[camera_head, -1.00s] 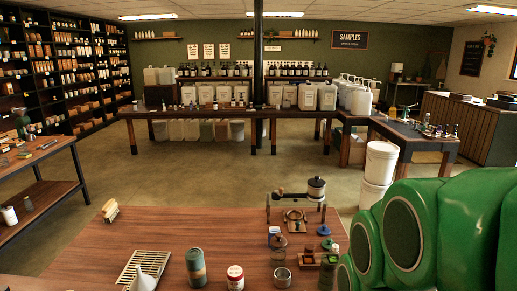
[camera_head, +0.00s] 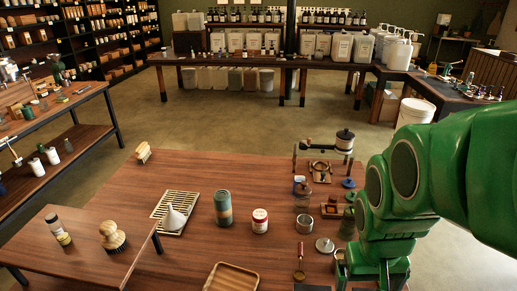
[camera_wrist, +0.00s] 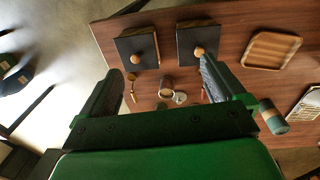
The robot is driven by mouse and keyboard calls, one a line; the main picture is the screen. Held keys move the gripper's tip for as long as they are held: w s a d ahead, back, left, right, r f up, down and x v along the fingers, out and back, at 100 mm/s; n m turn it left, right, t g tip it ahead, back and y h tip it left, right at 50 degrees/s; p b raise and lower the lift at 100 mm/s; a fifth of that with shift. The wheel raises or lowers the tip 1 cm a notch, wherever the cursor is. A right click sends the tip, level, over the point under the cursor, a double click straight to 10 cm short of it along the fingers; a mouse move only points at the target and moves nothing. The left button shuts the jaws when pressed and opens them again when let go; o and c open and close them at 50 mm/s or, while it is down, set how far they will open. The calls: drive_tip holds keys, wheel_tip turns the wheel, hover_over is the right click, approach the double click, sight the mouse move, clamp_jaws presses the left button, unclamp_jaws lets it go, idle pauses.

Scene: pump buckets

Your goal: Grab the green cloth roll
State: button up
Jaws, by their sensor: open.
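The green roll with a tan band (camera_head: 223,208), which looks like the cloth roll, stands upright near the middle of the wooden table (camera_head: 265,175) in the head view. In the wrist view the roll (camera_wrist: 272,117) shows at the right, just outside the right finger. My gripper (camera_wrist: 161,72) is open, with its two dark fingers wide apart and nothing held between them. In the head view my gripper (camera_head: 364,276) is low at the bottom right, well to the right of the roll, and partly cut off by the frame edge.
A red-and-white jar (camera_head: 260,221) stands right of the roll. A slatted rack (camera_head: 176,207) with a white cone (camera_head: 174,218) is left of it. A wooden tray (camera_head: 231,279) lies in front.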

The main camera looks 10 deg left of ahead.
drive_tip(key=w+a+f+n+t+y, duration=0.1)
drive_tip(key=w+a+f+t, duration=0.15)
drive_tip(key=w, duration=0.75)
drive_tip(key=w+a+f+n+t, duration=0.2)
drive_tip(key=w+a, duration=0.2)
drive_tip(key=w, duration=0.6)
drive_tip(key=w+a+f+n+t+y, duration=0.1)
drive_tip(key=w+a+f+t, duration=0.15)
drive_tip(key=w, duration=0.75)
drive_tip(key=n+t+y, duration=0.2)
drive_tip(key=n+y, duration=0.3)
drive_tip(key=y, duration=0.4)
approach(227, 200)
drive_tip(key=x, duration=0.7)
drive_tip(key=shift+w+d+r, duration=0.1)
drive_tip(key=shift+w+d, duration=0.25)
drive_tip(key=shift+d, duration=0.05)
drive_tip(key=shift+a, duration=0.55)
drive_tip(key=shift+w+a+f, duration=0.4)
drive_tip(key=shift+a+f, duration=0.15)
drive_tip(key=shift+a, duration=0.05)
drive_tip(key=shift+x, duration=2.95)
drive_tip(key=shift+a+r, duration=0.1)
